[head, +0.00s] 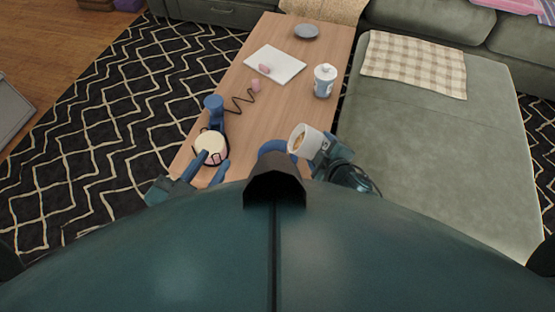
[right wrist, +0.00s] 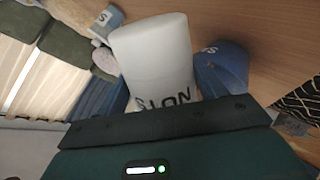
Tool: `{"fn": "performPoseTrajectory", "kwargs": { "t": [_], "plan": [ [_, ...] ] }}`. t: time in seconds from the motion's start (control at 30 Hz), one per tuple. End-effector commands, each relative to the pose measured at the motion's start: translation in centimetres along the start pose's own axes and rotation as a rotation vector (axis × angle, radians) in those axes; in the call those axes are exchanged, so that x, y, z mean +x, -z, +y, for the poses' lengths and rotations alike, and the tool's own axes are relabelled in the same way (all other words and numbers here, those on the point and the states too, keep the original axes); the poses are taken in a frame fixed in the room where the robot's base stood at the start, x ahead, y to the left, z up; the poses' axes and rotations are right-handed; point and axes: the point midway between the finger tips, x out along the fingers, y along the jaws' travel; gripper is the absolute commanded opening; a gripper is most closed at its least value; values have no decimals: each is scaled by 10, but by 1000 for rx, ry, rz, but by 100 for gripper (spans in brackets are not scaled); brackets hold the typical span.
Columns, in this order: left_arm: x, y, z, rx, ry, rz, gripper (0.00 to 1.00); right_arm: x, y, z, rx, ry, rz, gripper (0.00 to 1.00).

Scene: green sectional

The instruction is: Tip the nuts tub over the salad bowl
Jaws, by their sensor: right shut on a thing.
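The white nuts tub (head: 312,143) is in my right gripper (head: 325,149), tilted with its mouth toward the left; brown contents show inside. In the right wrist view the tub (right wrist: 155,60) sits between two blue fingers, with dark lettering on its side. A blue rim, seemingly the salad bowl (head: 273,146), shows just left of the tub's mouth. My dark body part hides most of it, so I cannot tell whether the mouth is directly above it. My left gripper (head: 211,170) has its fingers apart beside a round cream-topped item (head: 211,146).
A white sheet (head: 275,66) and small pink items lie there. A green sofa (head: 440,130) borders the right side.

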Motion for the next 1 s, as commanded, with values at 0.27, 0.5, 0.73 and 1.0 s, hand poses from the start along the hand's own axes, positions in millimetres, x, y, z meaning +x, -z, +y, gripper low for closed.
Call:
{"fn": "performPoseTrajectory", "kwargs": {
  "t": [0.27,0.5,0.73,1.0],
  "plan": [
    [-1,7,-1,0,0,0,29,-2,4,4,-12,-2,-8,37],
    [-1,8,-1,0,0,0,29,-1,3,3,-22,-2,-15,37],
    [-1,8,-1,0,0,0,29,-1,3,3,-23,-2,-15,37],
    [-2,16,-2,0,0,0,29,-3,5,5,-45,-2,-30,37]
  ]
}}
